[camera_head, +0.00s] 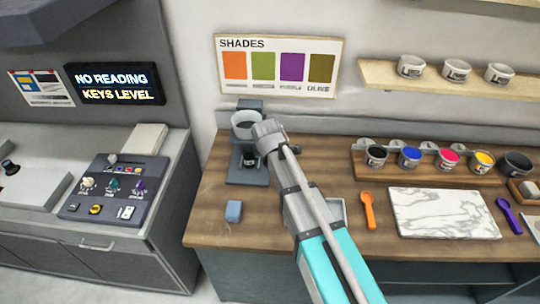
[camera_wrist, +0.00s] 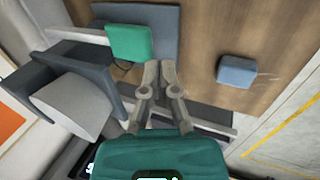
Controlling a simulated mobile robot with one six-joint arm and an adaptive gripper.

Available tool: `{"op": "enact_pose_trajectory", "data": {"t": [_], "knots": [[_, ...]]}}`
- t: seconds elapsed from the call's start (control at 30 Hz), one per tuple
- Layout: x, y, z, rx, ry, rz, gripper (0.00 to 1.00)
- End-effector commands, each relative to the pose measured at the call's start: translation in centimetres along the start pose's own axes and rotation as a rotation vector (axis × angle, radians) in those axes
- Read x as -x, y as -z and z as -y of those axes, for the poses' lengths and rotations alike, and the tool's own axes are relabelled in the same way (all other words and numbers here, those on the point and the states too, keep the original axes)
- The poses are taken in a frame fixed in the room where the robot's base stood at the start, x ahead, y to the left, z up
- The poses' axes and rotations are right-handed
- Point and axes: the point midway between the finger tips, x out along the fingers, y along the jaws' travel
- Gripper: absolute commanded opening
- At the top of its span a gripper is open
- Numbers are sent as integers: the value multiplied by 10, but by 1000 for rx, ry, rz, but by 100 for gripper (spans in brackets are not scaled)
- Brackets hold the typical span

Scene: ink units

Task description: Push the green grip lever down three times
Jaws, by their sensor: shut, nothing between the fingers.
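The green grip (camera_wrist: 130,42) of the lever shows in the wrist view, near the top, by the blue-grey base (camera_wrist: 165,18) of the device. In the head view the device's base (camera_head: 240,178) and its pale cup (camera_head: 245,122) stand at the left of the wooden counter. The green grip is hidden there behind my arm. My gripper (camera_wrist: 160,66) is shut and empty. Its fingertips are close beside the grip's lower right corner in the wrist view. I cannot tell whether they touch it or how they differ in height.
A small blue block (camera_head: 233,211) lies on the counter in front of the device. A display (camera_head: 115,84) reads "NO READING KEYS LEVEL" above a control panel (camera_head: 115,187). Paint pots, an orange spoon (camera_head: 368,211) and a marble slab (camera_head: 443,213) lie to the right.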

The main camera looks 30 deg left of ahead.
Motion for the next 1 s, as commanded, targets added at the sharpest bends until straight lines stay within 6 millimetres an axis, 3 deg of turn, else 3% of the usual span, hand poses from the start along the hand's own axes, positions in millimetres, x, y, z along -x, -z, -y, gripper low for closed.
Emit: {"op": "enact_pose_trajectory", "data": {"t": [0.23,1.0], "knots": [[11,0,1,0,0,0,0],[11,-2,0,-2,1,1,0]]}}
